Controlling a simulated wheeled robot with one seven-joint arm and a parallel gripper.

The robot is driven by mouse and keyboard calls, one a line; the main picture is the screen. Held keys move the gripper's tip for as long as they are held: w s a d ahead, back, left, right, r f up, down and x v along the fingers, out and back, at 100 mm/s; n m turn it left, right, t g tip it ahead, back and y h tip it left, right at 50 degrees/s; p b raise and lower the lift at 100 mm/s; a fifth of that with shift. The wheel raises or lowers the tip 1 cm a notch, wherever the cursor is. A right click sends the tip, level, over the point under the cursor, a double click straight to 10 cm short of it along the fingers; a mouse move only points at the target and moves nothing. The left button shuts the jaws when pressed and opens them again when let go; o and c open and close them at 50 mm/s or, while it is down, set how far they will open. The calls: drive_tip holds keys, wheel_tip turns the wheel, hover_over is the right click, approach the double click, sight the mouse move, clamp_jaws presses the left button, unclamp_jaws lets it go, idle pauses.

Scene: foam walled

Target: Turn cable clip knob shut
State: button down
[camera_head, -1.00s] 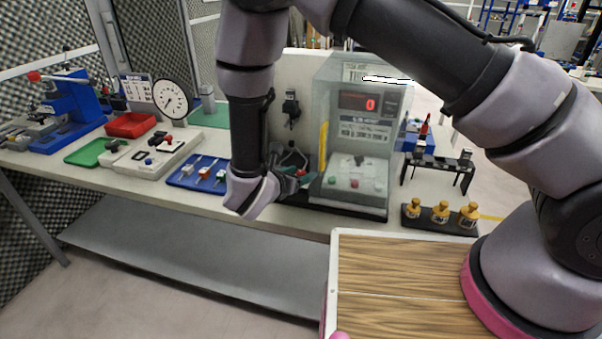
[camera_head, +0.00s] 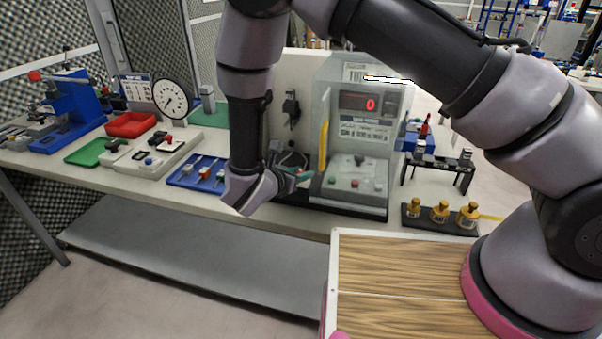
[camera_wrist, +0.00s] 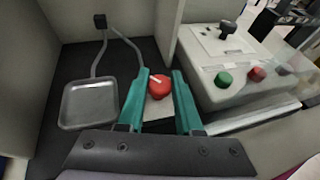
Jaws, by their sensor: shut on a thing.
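The cable clip knob (camera_wrist: 159,90) is red with a white pointer line and sits on a pale base block in the wrist view. The white line slants toward the upper left. My gripper (camera_wrist: 160,76) has its two teal fingers on either side of the knob and is shut on it. In the head view my gripper (camera_head: 298,177) reaches in at the left of the clear-walled machine (camera_head: 357,140). The knob is mostly hidden there.
A grey square pan (camera_wrist: 90,103) on a cable lies left of the fingers in the wrist view. A control box with a green button (camera_wrist: 223,79) and a red button (camera_wrist: 256,74) stands close on the right, beyond an upright panel (camera_wrist: 166,32).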

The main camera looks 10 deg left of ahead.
drive_tip(key=m+g+h, duration=0.3)
drive_tip(key=m+h, duration=0.1)
drive_tip(key=shift+a+m, duration=0.1)
drive_tip(key=shift+m, duration=0.2)
drive_tip(key=shift+m+g+h, duration=1.3)
drive_tip(key=shift+m+g, duration=0.4)
drive_tip(key=shift+g, duration=0.1)
drive_tip(key=c, duration=0.6)
unclamp_jaws()
drive_tip(key=v, duration=1)
drive_tip(key=shift+a+r, duration=0.15)
drive_tip(key=shift+a, duration=0.2)
